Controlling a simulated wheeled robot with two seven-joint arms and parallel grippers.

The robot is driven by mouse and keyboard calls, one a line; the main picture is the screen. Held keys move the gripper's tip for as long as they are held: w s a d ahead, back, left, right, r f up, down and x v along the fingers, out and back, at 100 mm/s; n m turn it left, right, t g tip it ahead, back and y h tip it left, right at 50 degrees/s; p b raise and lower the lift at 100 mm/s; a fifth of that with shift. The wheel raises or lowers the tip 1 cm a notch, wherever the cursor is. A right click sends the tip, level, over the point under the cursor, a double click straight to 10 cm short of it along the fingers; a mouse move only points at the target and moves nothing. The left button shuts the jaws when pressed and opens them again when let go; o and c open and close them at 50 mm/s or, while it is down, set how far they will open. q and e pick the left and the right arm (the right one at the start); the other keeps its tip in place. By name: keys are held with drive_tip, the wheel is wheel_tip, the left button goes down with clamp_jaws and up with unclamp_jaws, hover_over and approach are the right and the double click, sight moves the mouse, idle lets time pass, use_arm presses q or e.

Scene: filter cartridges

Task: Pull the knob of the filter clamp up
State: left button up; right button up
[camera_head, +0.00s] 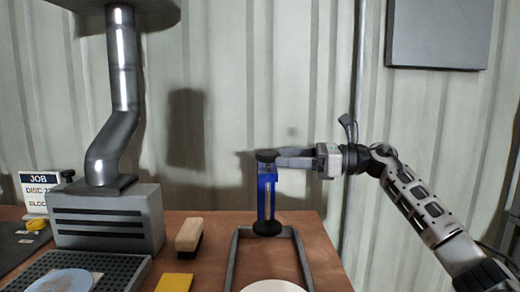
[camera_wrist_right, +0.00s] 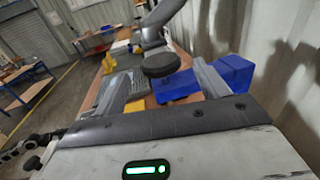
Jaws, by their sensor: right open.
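The filter clamp has a blue upright body (camera_head: 262,198) with a black round knob (camera_head: 266,155) on top and a black round part (camera_head: 267,228) low down. My right gripper (camera_head: 283,158) comes in level from the right at knob height. It is open, with its fingertips at the knob's right side. In the right wrist view the dark knob (camera_wrist_right: 160,64) shows between the two grey fingers, above blue parts (camera_wrist_right: 177,88). I cannot tell whether the fingers touch it. My left gripper is out of view.
A grey frame (camera_head: 234,258) stands around the clamp's front, with a white round thing (camera_head: 272,286) inside it. Left are a wooden-backed brush (camera_head: 189,234), a yellow block (camera_head: 175,282), a perforated tray (camera_head: 112,263) and a grey vent box (camera_head: 105,220). The corrugated wall is close behind.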

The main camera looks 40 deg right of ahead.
sight(260, 153)
drive_tip(key=p+x, duration=0.2)
drive_tip(key=x, duration=0.4)
drive_tip(key=shift+r, duration=0.15)
drive_tip(key=shift+w+a, duration=0.25)
drive_tip(key=shift+w, duration=0.15)
